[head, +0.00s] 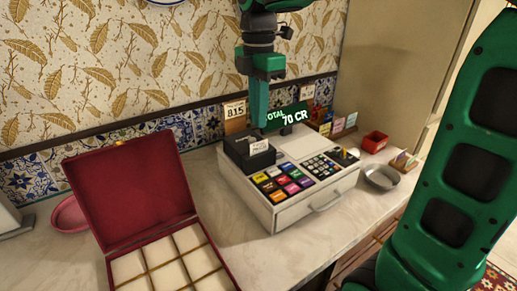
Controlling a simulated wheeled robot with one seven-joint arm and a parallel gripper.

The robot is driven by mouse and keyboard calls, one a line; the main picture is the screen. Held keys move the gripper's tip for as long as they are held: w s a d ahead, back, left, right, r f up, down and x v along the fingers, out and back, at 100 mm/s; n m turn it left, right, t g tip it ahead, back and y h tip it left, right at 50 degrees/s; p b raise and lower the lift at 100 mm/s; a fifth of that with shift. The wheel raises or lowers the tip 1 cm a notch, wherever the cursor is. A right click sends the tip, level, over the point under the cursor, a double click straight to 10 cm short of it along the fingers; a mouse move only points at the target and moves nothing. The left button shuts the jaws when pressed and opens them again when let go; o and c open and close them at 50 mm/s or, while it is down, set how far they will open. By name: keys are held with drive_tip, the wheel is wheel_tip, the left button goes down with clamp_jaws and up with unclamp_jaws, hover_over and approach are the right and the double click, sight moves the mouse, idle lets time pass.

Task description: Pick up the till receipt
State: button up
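The till receipt (259,146) is a small white slip with dark print. It stands up out of the black printer (241,158) on the left part of the cash register (287,206). My gripper (258,126) points straight down from above, green, with its tips just above the receipt in the picture. Its fingers overlap in this view, so I cannot tell the gap between them. No paper shows between the fingers.
The lit total display (288,117) stands close to the right of my gripper. An open red box (130,195) with cream compartments lies at left. A metal bowl (381,177) and a red container (375,142) are at right. Bare counter (225,237) shows in front.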

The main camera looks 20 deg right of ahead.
sight(259, 151)
drive_tip(key=shift+s+f, duration=0.15)
drive_tip(key=shift+f, duration=1.65)
drive_tip(key=shift+s+f, duration=0.1)
drive_tip(key=shift+f, duration=1.7)
clamp_jaws()
drive_tip(key=shift+r, duration=0.15)
drive_tip(key=shift+r, duration=0.55)
wheel_tip(259, 151, up, 3)
drive_tip(key=shift+w+f, duration=0.1)
drive_tip(key=s+a+r, duration=0.5)
drive_tip(key=a+r, duration=0.5)
drive_tip(key=r, duration=0.2)
drive_tip(key=shift+s+a, duration=0.2)
